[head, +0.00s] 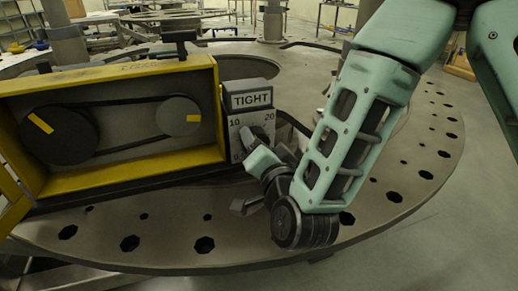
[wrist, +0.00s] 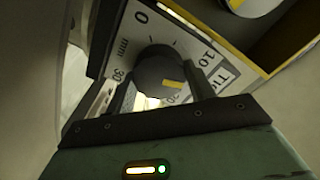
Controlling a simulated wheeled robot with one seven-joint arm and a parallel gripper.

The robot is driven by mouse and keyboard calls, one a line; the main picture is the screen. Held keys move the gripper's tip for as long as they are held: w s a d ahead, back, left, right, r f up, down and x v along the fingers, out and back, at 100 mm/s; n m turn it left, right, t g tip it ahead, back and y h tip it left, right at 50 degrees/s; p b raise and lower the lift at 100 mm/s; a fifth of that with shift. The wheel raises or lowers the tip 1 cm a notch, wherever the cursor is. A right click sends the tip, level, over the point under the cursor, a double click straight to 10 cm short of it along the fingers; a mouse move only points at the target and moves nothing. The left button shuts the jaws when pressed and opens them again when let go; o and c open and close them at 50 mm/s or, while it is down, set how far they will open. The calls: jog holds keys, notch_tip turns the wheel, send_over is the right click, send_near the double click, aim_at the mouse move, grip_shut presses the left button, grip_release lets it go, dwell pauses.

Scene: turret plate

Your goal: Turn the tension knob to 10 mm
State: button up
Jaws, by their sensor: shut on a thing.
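The tension knob (wrist: 160,72) is a dark round knob with a yellow mark, on a white dial plate (wrist: 187,50) numbered 0, 10, 20 and 30 with "mm". Its yellow mark appears to point between 10 and 20, nearer 20; the exact reading is hard to tell. My gripper (wrist: 161,85) is shut on the knob, one finger on each side. In the head view my gripper (head: 266,146) reaches the dial plate (head: 236,123) from the lower right and hides part of the knob and the lower numbers. A sign reading "TIGHT" (head: 252,99) sits above the dial.
Left of the dial, a yellow-framed housing (head: 120,180) holds two pulleys (head: 58,136) joined by a dark belt (head: 118,101). All stand on a large round metal plate (head: 160,220) with holes around its rim. The plate's front is clear; open floor lies to the right.

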jog(key=shift+a+n+b, duration=0.1)
jog(key=shift+n+b, duration=0.3)
jog(key=shift+n, duration=0.8)
jog(key=o, duration=1)
jog(key=shift+c, duration=0.2)
jog(key=shift+s, duration=0.1)
